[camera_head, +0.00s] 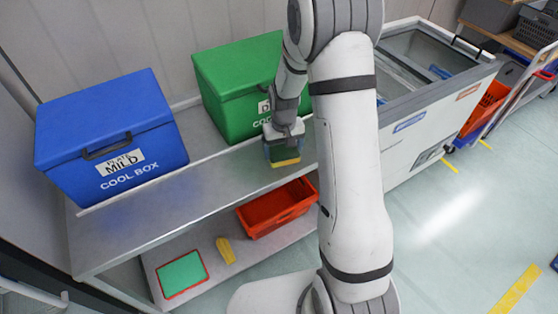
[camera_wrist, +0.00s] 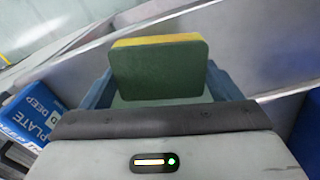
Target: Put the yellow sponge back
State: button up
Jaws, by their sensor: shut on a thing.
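The sponge (camera_head: 285,162) is a block with a dark green side and a yellow side. My gripper (camera_head: 282,149) is shut on it, above the metal counter's front edge and in front of the green cool box. In the wrist view the sponge (camera_wrist: 158,72) sits between the two blue fingers of my gripper (camera_wrist: 160,85), with its green face towards the camera and a yellow strip along its top edge. I cannot tell whether it touches the counter.
A blue cool box (camera_head: 110,135) and a green cool box (camera_head: 235,85) stand on the metal counter (camera_head: 215,180). The lower shelf holds an orange tote (camera_head: 278,207), a small yellow object (camera_head: 225,250) and a green red-edged mat (camera_head: 182,274). A chest freezer (camera_head: 425,110) stands at right.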

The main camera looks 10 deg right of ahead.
aim_at(279, 149)
jog(key=w+r+n+b, duration=0.3)
jog(key=w+r+b, duration=0.15)
jog(key=b, duration=0.35)
jog(key=f, duration=0.6)
jog(key=f+p, duration=0.1)
jog(key=f, duration=0.3)
jog(key=shift+w+f, duration=0.1)
jog(key=shift+w, duration=0.2)
jog(key=shift+f, duration=0.2)
jog(key=o, duration=1.1)
jog(key=shift+a+r, duration=0.1)
